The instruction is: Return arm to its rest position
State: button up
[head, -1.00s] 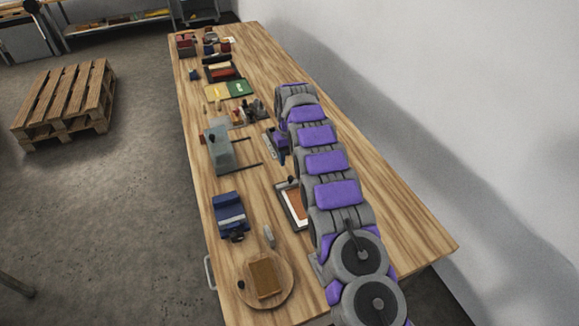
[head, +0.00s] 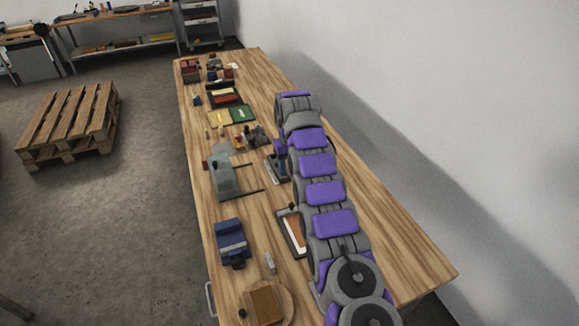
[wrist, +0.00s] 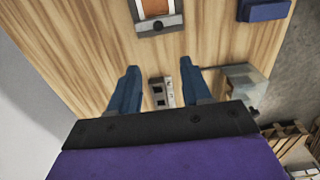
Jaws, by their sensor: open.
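My arm reaches out along the right side of the wooden workbench (head: 385,222) in the head view. My gripper (wrist: 160,78) shows in the wrist view with its two blue fingers wide apart. Nothing is held between them. A small grey block with dark openings (wrist: 162,92) appears on the bench in the gap, beyond the fingers; I cannot tell its distance from them. In the head view my arm hides part of the bench.
A framed orange-and-white panel (head: 297,232) lies left of my arm. A grey machine (head: 223,180), blue vise-like tool (head: 232,242) and round wooden board (head: 287,301) line the left side. A pallet (head: 68,122) stands on the floor; a wall (head: 450,110) borders the right.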

jog(key=s+d+r+m+b, duration=0.1)
jog(key=s+d+r, duration=0.4)
jog(key=s+r, duration=0.4)
jog(key=s+d+r+m, duration=0.1)
jog(key=s+d+r, duration=0.5)
jog(key=s, duration=0.4)
jog(key=s+d+f+m+g, duration=0.1)
jog(key=s+d+f, duration=0.1)
jog(key=s, duration=1.6)
jog(key=s+d+f+m+b, duration=0.1)
jog(key=s+d+f, duration=0.1)
jog(key=s, duration=1.7)
jog(key=shift+s+d+f+m+g, duration=0.15)
jog(key=shift+d+f+m+g, duration=0.2)
jog(key=shift+f, duration=0.35)
jog(key=shift+a, duration=0.1)
jog(key=shift+c, duration=0.4)
